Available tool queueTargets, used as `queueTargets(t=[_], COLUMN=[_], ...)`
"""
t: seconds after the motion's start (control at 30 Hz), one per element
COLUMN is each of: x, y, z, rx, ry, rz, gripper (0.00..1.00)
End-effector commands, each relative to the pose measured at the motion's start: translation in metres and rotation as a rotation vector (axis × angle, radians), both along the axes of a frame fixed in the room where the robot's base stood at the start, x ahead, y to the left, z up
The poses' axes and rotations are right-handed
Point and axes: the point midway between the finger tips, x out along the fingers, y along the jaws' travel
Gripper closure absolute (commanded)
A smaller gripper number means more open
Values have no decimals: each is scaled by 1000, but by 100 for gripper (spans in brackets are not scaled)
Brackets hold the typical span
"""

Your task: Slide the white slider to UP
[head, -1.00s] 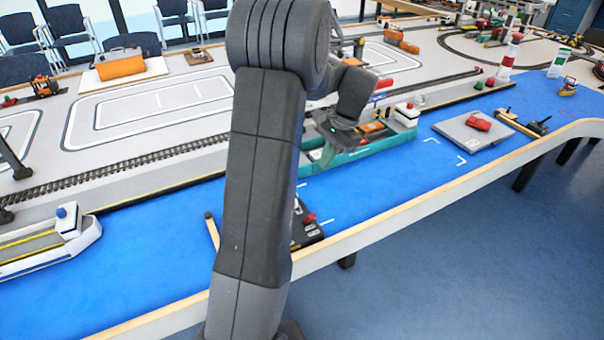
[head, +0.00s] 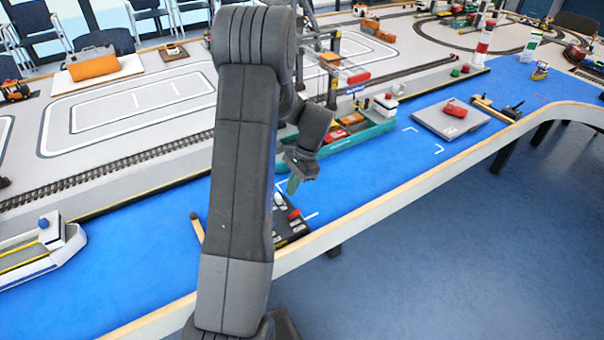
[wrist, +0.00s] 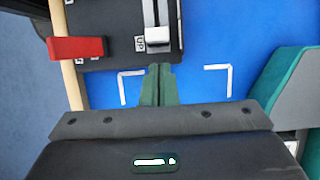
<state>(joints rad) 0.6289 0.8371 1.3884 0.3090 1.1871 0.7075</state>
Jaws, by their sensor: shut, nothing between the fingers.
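The black control panel (wrist: 115,20) is in the upper left of the wrist view and on the table's near edge in the head view (head: 294,234). Its white slider (wrist: 158,36) sits in a slot with light side rails, and its near end is beside the printed UP label. A white knob also shows on the panel in the head view (head: 279,199). My gripper (wrist: 158,68) has its green fingertips together, empty, just below the slider in the wrist picture, with a small gap. In the head view my gripper (head: 293,186) is above the panel's far side.
A red lever (wrist: 77,48) is on the panel's left side. A wooden strip (wrist: 69,60) runs by it. A green ship (head: 355,138) lies behind my gripper. White corner marks (wrist: 218,68) are on the clear blue surface.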

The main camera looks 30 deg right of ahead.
Motion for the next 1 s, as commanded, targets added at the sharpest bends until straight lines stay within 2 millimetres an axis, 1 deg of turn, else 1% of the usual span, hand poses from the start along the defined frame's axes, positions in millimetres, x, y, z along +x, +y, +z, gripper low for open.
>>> queueTargets(t=[0.03, 0.1, 0.2, 0.57, 0.67, 0.8, 0.9, 1.0], x=[0, -1, -1, -1, -2, -4, -6, -7], y=[6, 12, 15, 18, 30, 62, 81, 92], z=[1, 1, 1, 0, 0, 1, 0, 0], rx=[1, 1, 0, 0, 2, 1, 2, 0], ry=[0, 1, 0, 0, 0, 0, 1, 0], rz=[2, 1, 0, 0, 2, 4, 4, 1], gripper=[100, 100, 100, 100, 100, 100, 100, 100])
